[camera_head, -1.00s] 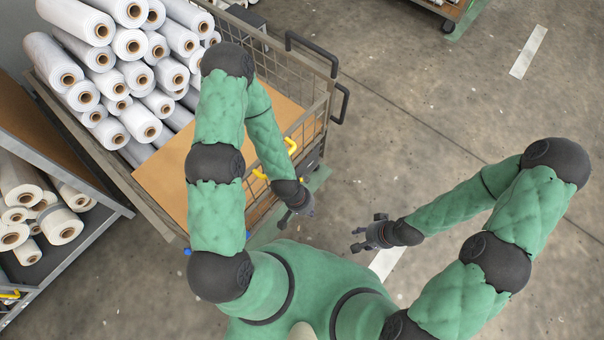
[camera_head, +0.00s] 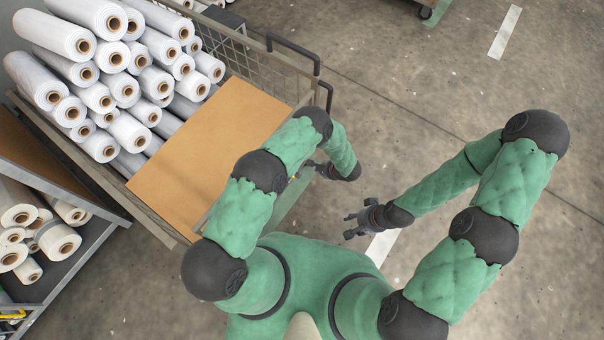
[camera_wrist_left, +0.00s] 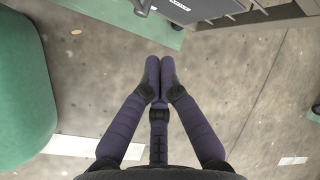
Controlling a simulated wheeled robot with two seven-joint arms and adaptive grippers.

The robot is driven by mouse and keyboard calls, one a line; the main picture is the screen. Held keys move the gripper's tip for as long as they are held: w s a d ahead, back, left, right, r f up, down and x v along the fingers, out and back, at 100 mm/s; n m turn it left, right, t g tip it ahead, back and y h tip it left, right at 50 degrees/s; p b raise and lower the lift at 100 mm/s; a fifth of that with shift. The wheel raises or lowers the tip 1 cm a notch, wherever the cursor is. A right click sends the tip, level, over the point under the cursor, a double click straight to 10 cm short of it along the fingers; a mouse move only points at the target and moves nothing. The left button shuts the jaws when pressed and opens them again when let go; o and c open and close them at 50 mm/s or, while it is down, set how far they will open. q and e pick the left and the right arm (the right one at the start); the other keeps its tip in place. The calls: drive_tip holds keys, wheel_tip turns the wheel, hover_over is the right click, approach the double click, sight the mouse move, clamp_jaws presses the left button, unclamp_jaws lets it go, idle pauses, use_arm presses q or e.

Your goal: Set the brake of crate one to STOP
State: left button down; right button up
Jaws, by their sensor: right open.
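A wire-mesh crate (camera_head: 281,75) on a wheeled base fills the left of the head view; I cannot read which crate it is. In the left wrist view its dark lower side (camera_wrist_left: 235,18) crosses the top edge, with small lettering (camera_wrist_left: 180,4) too cut off to read. A dark fitting (camera_wrist_left: 143,8) sticks out over the green base; I cannot tell if it is the brake. My left gripper (camera_head: 312,167) is beside the crate's near right corner. Its fingertips (camera_wrist_left: 159,66) meet, with nothing between them. My right gripper (camera_head: 352,224) is open and empty over the floor.
White rolls (camera_head: 125,90) are stacked in the crate behind a brown board (camera_head: 215,140). A black handle (camera_head: 294,52) juts from its right side. A shelf cart (camera_head: 85,262) with rolls stands at left. The floor at right is clear.

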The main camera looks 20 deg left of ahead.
use_arm(q)
drive_tip(key=a+f+m+g+y+b, duration=0.1)
drive_tip(key=a+f+m+b, duration=0.1)
drive_tip(key=a+f+b, duration=0.2)
drive_tip(key=shift+s+a+f, duration=0.15)
drive_tip(key=shift+a+f, duration=1.55)
drive_tip(key=shift+f, duration=1.25)
use_arm(e)
drive_tip(key=shift+f, duration=1.95)
